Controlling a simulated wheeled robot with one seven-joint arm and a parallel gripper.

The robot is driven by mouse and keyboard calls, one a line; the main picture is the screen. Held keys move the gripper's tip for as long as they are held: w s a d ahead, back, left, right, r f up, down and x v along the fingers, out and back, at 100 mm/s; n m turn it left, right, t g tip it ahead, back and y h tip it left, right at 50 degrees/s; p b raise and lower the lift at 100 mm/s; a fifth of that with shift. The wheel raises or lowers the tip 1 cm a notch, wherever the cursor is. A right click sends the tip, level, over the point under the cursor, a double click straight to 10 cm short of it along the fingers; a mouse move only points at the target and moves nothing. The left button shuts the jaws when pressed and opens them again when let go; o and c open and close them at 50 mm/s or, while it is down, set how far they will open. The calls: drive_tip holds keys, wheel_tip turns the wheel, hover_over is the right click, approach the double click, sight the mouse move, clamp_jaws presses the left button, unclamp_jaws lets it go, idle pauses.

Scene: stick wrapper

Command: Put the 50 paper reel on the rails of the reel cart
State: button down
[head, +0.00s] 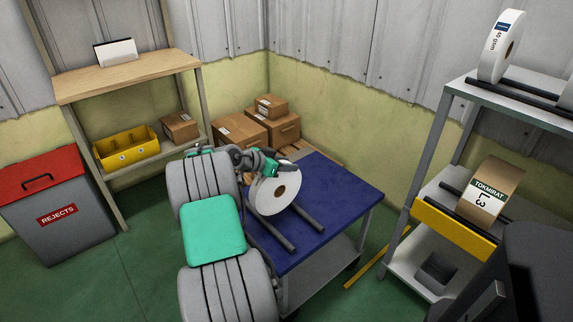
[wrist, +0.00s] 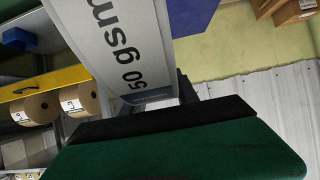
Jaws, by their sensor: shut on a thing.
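The white 50 paper reel (head: 266,201) is upright over the blue-topped reel cart (head: 345,190), at the upper end of its two dark rails (head: 309,219). I cannot tell whether it touches the rails. My gripper (head: 264,164) is shut on the reel at its upper edge. In the wrist view the reel's rim (wrist: 110,40) shows the print "50 gsm", with a green finger pad below it. My arm hides part of the cart's left side.
A rack at right holds a 40 gsm reel (head: 498,50) on top and a brown L3 reel (head: 490,190) lower down. Cardboard boxes (head: 240,132) lie behind the cart. A shelf with a yellow bin (head: 126,148) and a red-lidded rejects bin (head: 50,215) stand at left.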

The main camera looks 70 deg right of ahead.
drive_tip(key=shift+f+b, duration=1.05)
drive_tip(key=shift+f, duration=0.1)
drive_tip(key=c, duration=1.2)
unclamp_jaws()
drive_tip(key=o, duration=0.4)
drive_tip(key=shift+c, duration=0.2)
drive_tip(key=shift+a+f, duration=0.1)
drive_tip(key=shift+f, duration=0.1)
drive_tip(key=p+v, duration=0.1)
drive_tip(key=v, duration=0.7)
drive_tip(key=shift+r, duration=0.1)
